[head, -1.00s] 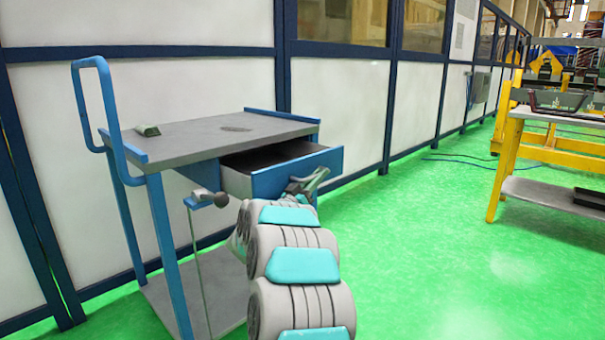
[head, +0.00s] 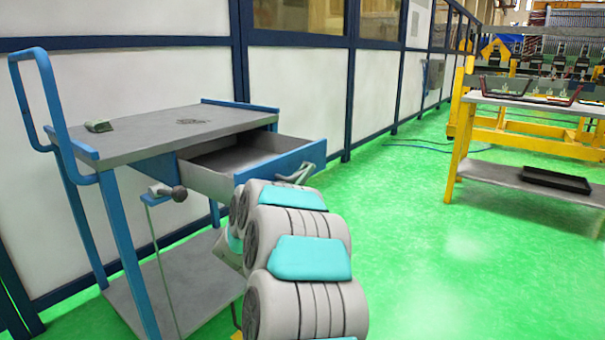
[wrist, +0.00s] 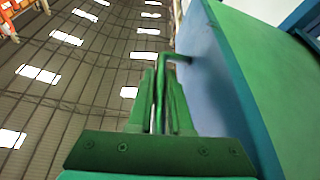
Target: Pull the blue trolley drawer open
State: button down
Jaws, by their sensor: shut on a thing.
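The blue trolley (head: 150,135) stands at the left in the head view, with a grey top and a blue push handle. Its drawer (head: 255,170) is pulled well out under the right side of the top, and its grey inside shows empty. My gripper (head: 300,174) is at the drawer front and shut on the drawer handle. In the wrist view my gripper (wrist: 162,95) has its fingers around the bar of the handle (wrist: 177,57), beside the blue drawer front (wrist: 215,75). My arm hides part of the drawer front in the head view.
A small green item (head: 98,126) lies on the trolley top. The trolley's lower shelf (head: 185,285) is bare where it shows. A yellow-legged workbench (head: 530,185) with trays stands at the right. Green floor between them is clear. A panelled wall runs behind the trolley.

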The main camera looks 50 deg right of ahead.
jog(key=c, duration=0.8)
grip_release()
jog(key=shift+c, duration=0.2)
jog(key=shift+a, duration=0.15)
jog(key=v, duration=0.7)
jog(key=shift+a, duration=0.3)
jog(key=shift+s+f, duration=0.1)
jog(key=shift+s, duration=0.05)
